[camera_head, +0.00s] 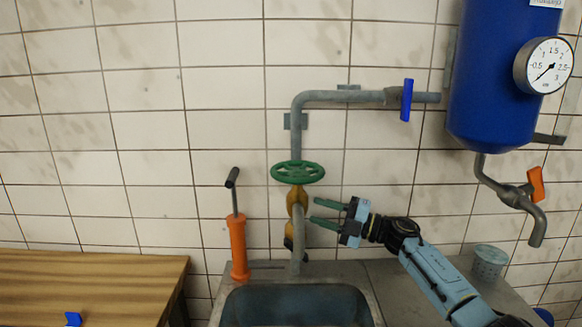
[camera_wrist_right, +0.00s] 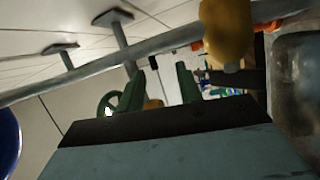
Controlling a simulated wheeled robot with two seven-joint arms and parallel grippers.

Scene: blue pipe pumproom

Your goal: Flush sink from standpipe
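The standpipe (camera_head: 298,240) is a grey pipe rising behind the sink (camera_head: 372,306). It has a brass-coloured valve body (camera_head: 297,197) and a green handwheel (camera_head: 298,172) on top. My right gripper (camera_head: 313,210) is open, just right of the valve body and below the handwheel, with its fingers pointing left. Nothing shows between its fingers. In the right wrist view, the green fingers (camera_wrist_right: 164,85) are apart, with a brass-coloured part (camera_wrist_right: 228,30) beyond them to the upper right. Whether a fingertip touches the pipe is unclear. My left gripper is out of view.
An orange hand pump (camera_head: 238,248) stands left of the standpipe. A blue lever (camera_head: 407,100) sits on the upper pipe. A blue tank (camera_head: 495,80) with a gauge (camera_head: 545,66) and orange-handled tap (camera_head: 536,184) hangs at right. A grey cup (camera_head: 489,262) stands behind my right arm.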

